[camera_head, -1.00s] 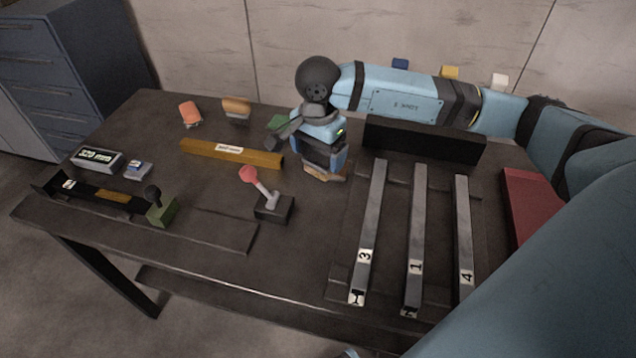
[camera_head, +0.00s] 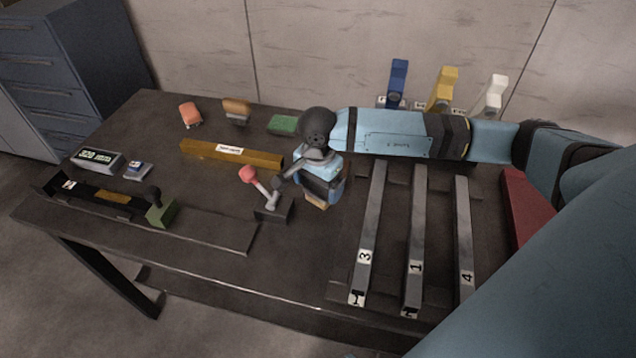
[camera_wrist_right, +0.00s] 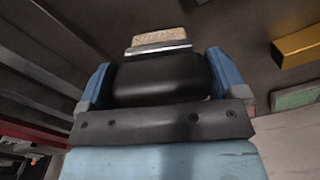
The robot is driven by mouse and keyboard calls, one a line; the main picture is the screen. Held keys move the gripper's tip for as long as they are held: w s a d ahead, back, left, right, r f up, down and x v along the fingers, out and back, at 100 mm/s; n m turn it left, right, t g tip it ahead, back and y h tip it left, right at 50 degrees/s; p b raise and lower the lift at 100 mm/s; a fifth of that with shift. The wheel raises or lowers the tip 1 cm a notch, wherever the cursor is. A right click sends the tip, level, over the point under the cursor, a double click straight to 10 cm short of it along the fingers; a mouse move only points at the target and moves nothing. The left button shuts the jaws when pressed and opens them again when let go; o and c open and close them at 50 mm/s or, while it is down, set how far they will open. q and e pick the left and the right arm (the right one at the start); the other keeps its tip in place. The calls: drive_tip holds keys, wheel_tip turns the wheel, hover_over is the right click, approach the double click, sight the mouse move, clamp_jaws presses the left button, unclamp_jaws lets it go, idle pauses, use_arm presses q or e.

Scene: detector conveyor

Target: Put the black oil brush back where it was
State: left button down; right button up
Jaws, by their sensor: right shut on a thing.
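My right gripper (camera_head: 322,188) is shut on the black oil brush and holds it over the table, just right of the red-knobbed lever. In the right wrist view, the brush's black body (camera_wrist_right: 160,80) sits between my blue fingers (camera_wrist_right: 158,82), with a metal band and tan bristles beyond it. In the head view, its tan end (camera_head: 317,204) shows below the fingers; the gripper hides most of the rest. Whether the bristles touch the table I cannot tell. My left gripper is not in view.
An orange-topped brush (camera_head: 190,113), a tan-topped brush (camera_head: 236,108) and a green block (camera_head: 283,124) stand at the back. A yellow bar (camera_head: 205,150) lies left of my gripper. The red-knobbed lever (camera_head: 268,200) is close by. Numbered metal bars (camera_head: 415,235) lie to the right.

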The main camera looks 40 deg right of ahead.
drive_tip(key=o, duration=0.5)
drive_tip(key=shift+f, duration=0.2)
drive_tip(key=shift+c, duration=0.2)
drive_tip(key=shift+o, duration=0.7)
drive_tip(key=shift+r, duration=0.25)
wheel_tip(320, 180, up, 10)
drive_tip(key=shift+r, duration=1)
